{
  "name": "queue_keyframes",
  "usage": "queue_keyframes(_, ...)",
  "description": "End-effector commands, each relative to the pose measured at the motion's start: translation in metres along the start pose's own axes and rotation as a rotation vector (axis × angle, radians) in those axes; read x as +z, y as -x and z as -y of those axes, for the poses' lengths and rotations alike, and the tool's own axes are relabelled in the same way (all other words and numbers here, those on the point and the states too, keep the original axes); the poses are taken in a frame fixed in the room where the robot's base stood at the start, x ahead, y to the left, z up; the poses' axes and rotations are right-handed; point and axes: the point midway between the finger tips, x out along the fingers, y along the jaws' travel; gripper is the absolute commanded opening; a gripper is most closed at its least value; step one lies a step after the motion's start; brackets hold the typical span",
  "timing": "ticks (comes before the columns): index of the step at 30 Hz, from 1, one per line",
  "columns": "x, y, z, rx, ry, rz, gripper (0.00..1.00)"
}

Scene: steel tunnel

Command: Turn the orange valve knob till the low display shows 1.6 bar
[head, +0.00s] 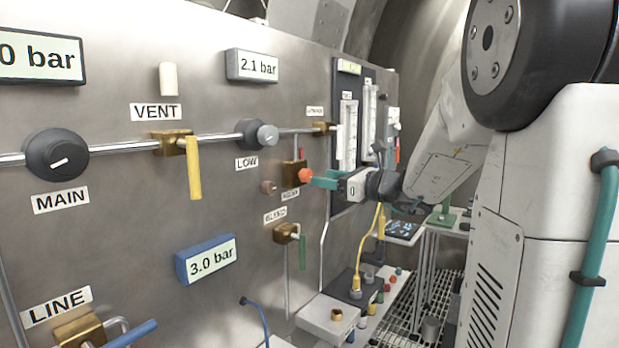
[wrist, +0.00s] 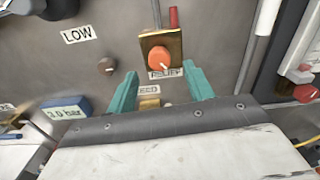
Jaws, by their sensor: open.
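The orange knob (head: 304,175) sits on a brass block on the steel panel, above a label reading RELIEF; it also shows in the wrist view (wrist: 161,58). The low display (head: 252,66), above the LOW knob, reads 2.1 bar. My gripper (head: 313,178) is open, with its teal fingers close to the orange knob. In the wrist view my gripper's fingertips (wrist: 160,71) lie left and right of the knob and slightly below it, with gaps on both sides. I cannot tell whether they reach its depth.
The grey LOW knob (head: 260,134), black MAIN knob (head: 56,155) and yellow VENT lever (head: 194,168) stand out from the panel. A blue-framed display (head: 206,260) reads 3.0 bar. A green-handled valve (head: 302,250) is below the orange knob. Flow gauges (head: 347,135) stand right of it.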

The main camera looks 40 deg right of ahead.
Motion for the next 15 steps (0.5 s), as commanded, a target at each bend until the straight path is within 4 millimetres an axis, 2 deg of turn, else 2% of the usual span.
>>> queue_keyframes(1,-0.001,-0.01,-0.001,0.004,-0.001,0.0,0.52)
queue_keyframes(6,0.0,-0.033,-0.001,0.004,0.002,-0.001,0.52)
queue_keyframes(10,-0.001,-0.043,-0.002,0.004,0.002,-0.002,0.52)
queue_keyframes(15,0.0,-0.046,-0.001,0.002,0.003,-0.001,0.52)
